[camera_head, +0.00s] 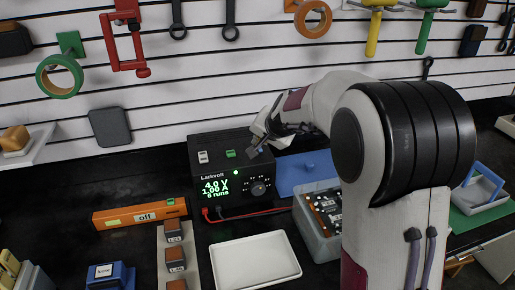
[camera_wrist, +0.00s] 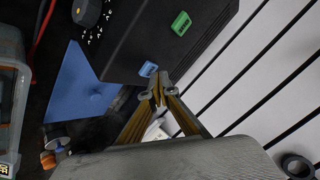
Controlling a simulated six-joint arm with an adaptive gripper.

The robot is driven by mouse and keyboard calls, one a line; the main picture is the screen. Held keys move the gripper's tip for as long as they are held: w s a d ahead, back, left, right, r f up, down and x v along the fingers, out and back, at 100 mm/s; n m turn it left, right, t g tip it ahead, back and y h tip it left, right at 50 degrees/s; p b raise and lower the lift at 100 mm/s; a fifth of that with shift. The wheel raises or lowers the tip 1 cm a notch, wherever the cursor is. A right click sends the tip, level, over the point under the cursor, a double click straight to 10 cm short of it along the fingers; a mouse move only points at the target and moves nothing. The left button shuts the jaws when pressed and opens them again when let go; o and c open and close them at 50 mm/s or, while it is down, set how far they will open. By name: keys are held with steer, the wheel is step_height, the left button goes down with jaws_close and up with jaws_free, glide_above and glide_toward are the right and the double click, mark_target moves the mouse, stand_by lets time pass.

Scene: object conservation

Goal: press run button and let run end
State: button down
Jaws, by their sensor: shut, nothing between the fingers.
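The black Larkvolt power unit (camera_head: 232,200) stands at the back of the bench against the slatted wall. Its green display reads about 4.0 V and 1.00 A, with a runs line that looks like 0. A white button (camera_head: 203,157) and a green button (camera_head: 230,154) sit on its top. My gripper (camera_head: 257,148) is shut and empty at the right end of that top. In the wrist view, a small blue button (camera_wrist: 148,69) lies just beyond my closed fingertips (camera_wrist: 157,88); whether they touch it I cannot tell. The green button also shows there (camera_wrist: 181,23). My gripper hides the blue button in the head view.
A blue block with a knob (camera_head: 304,173) lies right of the unit, and a grey bin (camera_head: 317,243) stands in front of it. A white tray (camera_head: 254,262) is empty. Tools hang on the wall behind.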

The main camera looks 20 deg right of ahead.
steer(key=shift+r, duration=0.35)
steer(key=shift+r, duration=0.1)
steer(key=shift+r, duration=2.45)
